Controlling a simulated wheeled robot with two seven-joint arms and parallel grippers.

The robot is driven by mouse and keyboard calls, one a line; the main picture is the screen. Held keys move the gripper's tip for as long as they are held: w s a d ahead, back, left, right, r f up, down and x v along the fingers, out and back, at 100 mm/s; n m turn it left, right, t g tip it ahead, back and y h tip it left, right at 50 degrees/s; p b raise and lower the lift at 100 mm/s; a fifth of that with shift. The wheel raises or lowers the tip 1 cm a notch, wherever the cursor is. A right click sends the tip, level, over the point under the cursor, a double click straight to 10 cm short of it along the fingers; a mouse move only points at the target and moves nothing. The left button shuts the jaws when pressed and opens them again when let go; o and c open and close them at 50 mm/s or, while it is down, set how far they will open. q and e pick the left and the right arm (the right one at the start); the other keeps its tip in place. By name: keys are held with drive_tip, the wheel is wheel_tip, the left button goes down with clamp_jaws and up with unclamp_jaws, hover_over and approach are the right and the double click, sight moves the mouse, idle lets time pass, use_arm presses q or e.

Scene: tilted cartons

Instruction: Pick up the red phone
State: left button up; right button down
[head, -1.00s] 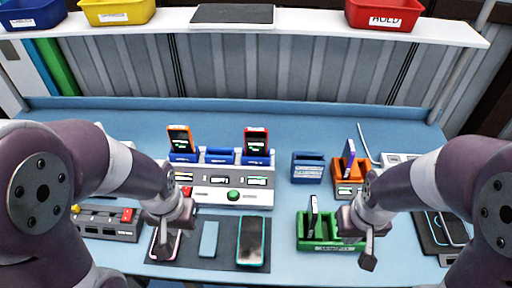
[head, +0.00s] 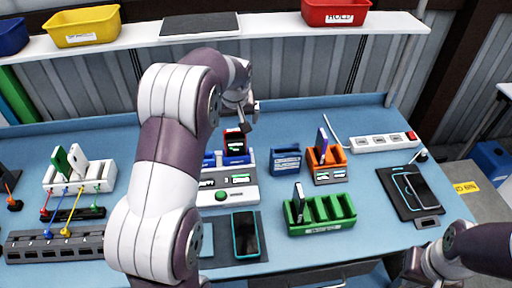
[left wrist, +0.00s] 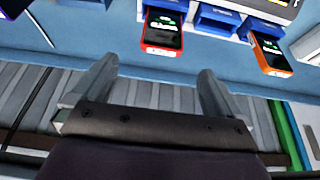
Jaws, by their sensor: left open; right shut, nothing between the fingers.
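The red phone (head: 234,141) stands in a blue dock slot on the white console, its dark screen toward me. It also shows in the left wrist view (left wrist: 162,36), just beyond my open fingers. My left gripper (head: 247,114) is open and empty, just above and behind the red phone in the head view. In the left wrist view its two fingers (left wrist: 158,72) are spread, with nothing between them. My right gripper (head: 418,266) is shut and empty, low at the right, away from the phone.
An orange phone (left wrist: 271,56) stands in a neighbouring dock; my left arm hides it in the head view. An empty blue holder (head: 286,159), an orange holder (head: 328,174) and a green rack (head: 322,226) stand right of the console. A teal-edged phone (head: 245,235) lies in front.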

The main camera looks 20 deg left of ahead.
sight(235, 131)
use_arm(q)
drive_tip(key=p+x, duration=0.1)
drive_tip(key=x, duration=0.2)
drive_tip(key=p+x, duration=0.1)
drive_tip(key=x, duration=0.3)
drive_tip(key=shift+w+a, duration=0.1)
drive_tip(key=shift+a, duration=0.15)
drive_tip(key=shift+p+x, duration=0.9)
drive_tip(key=shift+p, duration=0.35)
drive_tip(key=x, duration=0.2)
drive_tip(key=shift+a+f, duration=0.15)
drive_tip(key=shift+f, duration=0.25)
drive_tip(key=shift+w+a+f, duration=0.1)
drive_tip(key=shift+w+f, duration=0.15)
drive_tip(key=shift+f, duration=0.1)
drive_tip(key=shift+s+r, duration=0.1)
drive_tip(key=shift+r, duration=0.05)
drive_tip(key=c, duration=1.1)
drive_tip(key=shift+o, duration=0.2)
